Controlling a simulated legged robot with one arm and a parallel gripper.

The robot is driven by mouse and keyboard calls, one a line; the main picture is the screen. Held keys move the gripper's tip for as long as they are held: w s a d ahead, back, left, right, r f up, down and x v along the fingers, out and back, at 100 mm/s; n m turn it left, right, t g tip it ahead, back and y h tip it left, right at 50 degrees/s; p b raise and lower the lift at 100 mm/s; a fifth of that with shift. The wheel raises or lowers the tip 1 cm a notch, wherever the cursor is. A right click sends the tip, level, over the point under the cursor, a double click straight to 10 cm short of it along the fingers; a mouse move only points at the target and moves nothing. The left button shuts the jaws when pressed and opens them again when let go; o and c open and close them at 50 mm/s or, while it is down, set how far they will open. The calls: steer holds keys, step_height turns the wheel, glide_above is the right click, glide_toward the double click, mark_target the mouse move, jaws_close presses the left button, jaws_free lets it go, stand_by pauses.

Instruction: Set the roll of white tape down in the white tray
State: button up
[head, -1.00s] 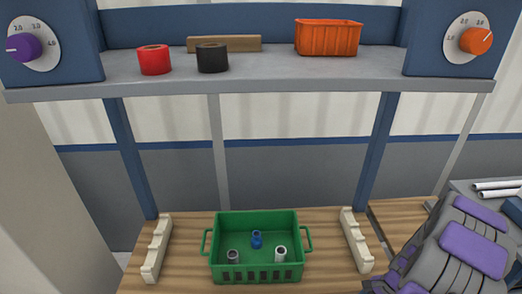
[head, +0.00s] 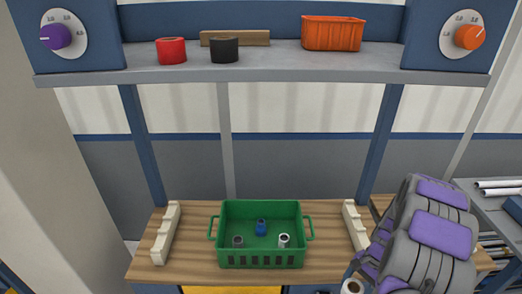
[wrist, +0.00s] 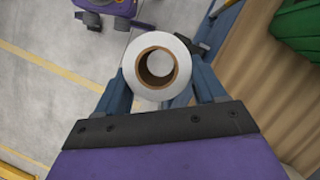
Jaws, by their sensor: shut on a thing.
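My gripper (wrist: 160,82) is shut on the roll of white tape (wrist: 135,74), with a blue finger on each side of it. The roll has a brown core, and its open end faces the wrist camera. In the head view the roll (head: 347,288) shows at the bottom edge, right of centre, in front of the bench and partly cut off. My gripper itself is mostly out of the head view. No white tray shows in either view.
A green crate (head: 260,260) with several small pipe pieces stands on the wooden bench (head: 190,258) between two cream notched racks (head: 166,235) (head: 355,226). The shelf (head: 280,62) above holds red tape (head: 171,50), black tape (head: 224,49) and an orange bin (head: 333,34).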

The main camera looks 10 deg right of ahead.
steer(key=w+a+r+n+g+h, duration=0.2)
steer(key=w+a+r+n, duration=0.45)
steer(key=w+a, duration=0.45)
steer(key=w+a+r+n+h, duration=0.1)
steer(key=w+a+r+n, duration=0.2)
steer(key=a, duration=0.4)
steer(key=w+a+r+n+g+h, duration=0.1)
steer(key=w+a+r+n, duration=0.2)
steer(key=a, duration=0.5)
steer(key=shift+w+r+n, duration=0.3)
steer(key=shift+r+n, duration=0.35)
